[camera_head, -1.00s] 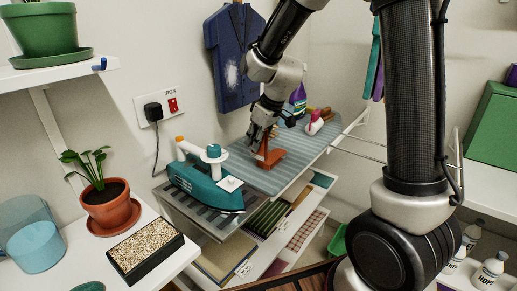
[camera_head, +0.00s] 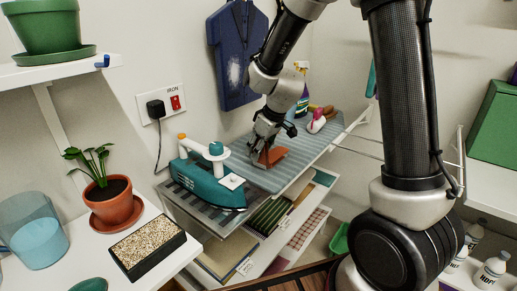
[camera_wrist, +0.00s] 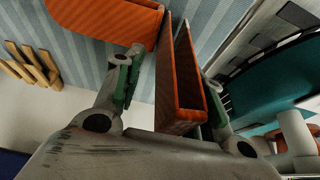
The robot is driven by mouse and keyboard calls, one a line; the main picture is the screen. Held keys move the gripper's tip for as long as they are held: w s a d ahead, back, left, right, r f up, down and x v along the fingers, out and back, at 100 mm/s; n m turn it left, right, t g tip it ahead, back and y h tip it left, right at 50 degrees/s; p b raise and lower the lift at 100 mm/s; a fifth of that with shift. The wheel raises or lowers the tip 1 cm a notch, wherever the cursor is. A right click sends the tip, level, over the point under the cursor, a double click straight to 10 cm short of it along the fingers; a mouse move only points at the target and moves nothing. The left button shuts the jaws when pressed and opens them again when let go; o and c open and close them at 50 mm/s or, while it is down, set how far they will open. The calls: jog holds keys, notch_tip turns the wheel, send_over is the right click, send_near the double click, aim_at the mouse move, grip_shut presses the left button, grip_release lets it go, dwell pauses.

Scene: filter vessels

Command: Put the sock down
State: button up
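The orange sock (camera_head: 272,156) rests on the grey-blue striped ironing board (camera_head: 262,182), under my gripper (camera_head: 262,146). In the wrist view the sock (camera_wrist: 180,92) shows as a folded orange strip between my fingers, with another orange part at the upper left. My gripper (camera_wrist: 168,88) is open around it. A gap shows between the left finger's green pad and the sock, while the right finger is close beside it. I cannot tell whether that finger touches the sock.
A teal iron (camera_head: 208,183) stands on the rest left of the sock. A bottle (camera_head: 302,104) and a pink-white item (camera_head: 317,121) stand at the board's far end. A blue shirt (camera_head: 238,55) hangs behind. The board's near right part is clear.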

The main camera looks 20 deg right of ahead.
jog(key=v, duration=1.2)
jog(key=s+d+r+m+h, duration=0.1)
jog(key=s+d, duration=0.3)
jog(key=s, duration=0.4)
jog(key=s+d+r+m, duration=0.2)
jog(key=s+d+m, duration=0.1)
jog(key=s, duration=0.5)
jog(key=s+d+r+m+h, duration=0.1)
jog(key=s+d+r+m, duration=0.1)
jog(key=s+d, duration=0.4)
jog(key=shift+s+r+m+t+h, duration=0.35)
jog(key=shift+s+m, duration=0.25)
jog(key=shift+s, duration=0.45)
